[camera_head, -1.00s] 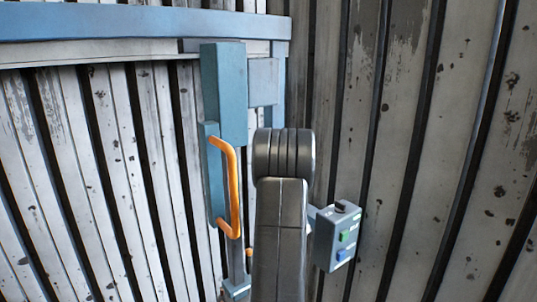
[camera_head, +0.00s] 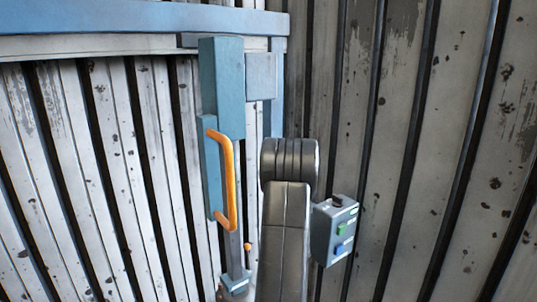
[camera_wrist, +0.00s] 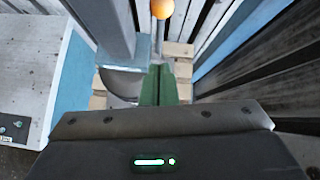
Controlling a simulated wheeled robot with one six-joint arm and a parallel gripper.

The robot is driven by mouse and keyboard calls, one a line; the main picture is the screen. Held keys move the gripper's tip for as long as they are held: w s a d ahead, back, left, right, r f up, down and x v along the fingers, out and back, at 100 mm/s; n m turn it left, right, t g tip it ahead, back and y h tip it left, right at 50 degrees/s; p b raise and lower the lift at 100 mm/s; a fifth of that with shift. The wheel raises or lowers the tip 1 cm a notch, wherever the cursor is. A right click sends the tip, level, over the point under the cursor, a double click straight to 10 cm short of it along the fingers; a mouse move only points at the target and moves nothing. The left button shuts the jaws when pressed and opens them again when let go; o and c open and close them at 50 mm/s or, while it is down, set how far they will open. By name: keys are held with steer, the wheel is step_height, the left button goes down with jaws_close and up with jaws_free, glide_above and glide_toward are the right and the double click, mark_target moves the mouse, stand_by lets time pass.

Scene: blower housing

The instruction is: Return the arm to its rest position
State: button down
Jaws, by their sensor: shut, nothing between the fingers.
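My arm (camera_head: 285,225) rises in the middle of the head view and hides my gripper there. In the wrist view my gripper (camera_wrist: 159,72) shows as two green fingers pressed together, with nothing between them. An orange ball-shaped knob (camera_wrist: 162,8) is beyond the fingertips at the top of the wrist view. A small orange knob (camera_head: 247,247) also shows in the head view, just left of my arm.
A blue post (camera_head: 223,80) with an orange handle (camera_head: 229,185) stands left of my arm. Corrugated walls (camera_head: 420,150) stand behind. Wooden slats (camera_wrist: 180,55) lie below the fingers.

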steer(key=s+d+f+t+y+b, duration=0.2)
steer(key=f+b, duration=0.5)
steer(key=b, duration=0.9)
steer(key=shift+s+d+f+t, duration=0.2)
steer(key=shift+s+d+t, duration=0.4)
steer(key=shift+s, duration=0.6)
